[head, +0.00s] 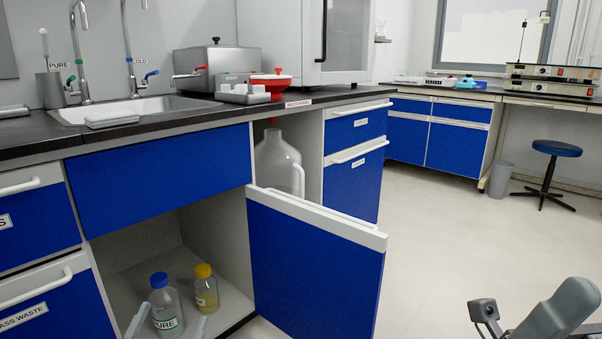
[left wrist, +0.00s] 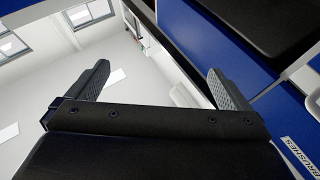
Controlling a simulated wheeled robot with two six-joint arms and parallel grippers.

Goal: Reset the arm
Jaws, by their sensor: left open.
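My left gripper (head: 168,322) shows only as two pale fingertips at the bottom left of the head view, spread apart in front of the open cabinet. In the left wrist view the same gripper (left wrist: 157,78) has its dark fingers wide apart, with nothing between them. My right arm (head: 550,312) shows in part at the bottom right of the head view; its gripper fingers are out of sight.
An open blue cabinet door (head: 312,270) juts into the room. Inside stand a blue-capped PURE bottle (head: 165,300) and a yellow-capped bottle (head: 206,292). A large jug (head: 277,165) stands under the counter (head: 215,105). Floor at right is clear near me; a stool (head: 556,150) stands farther back.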

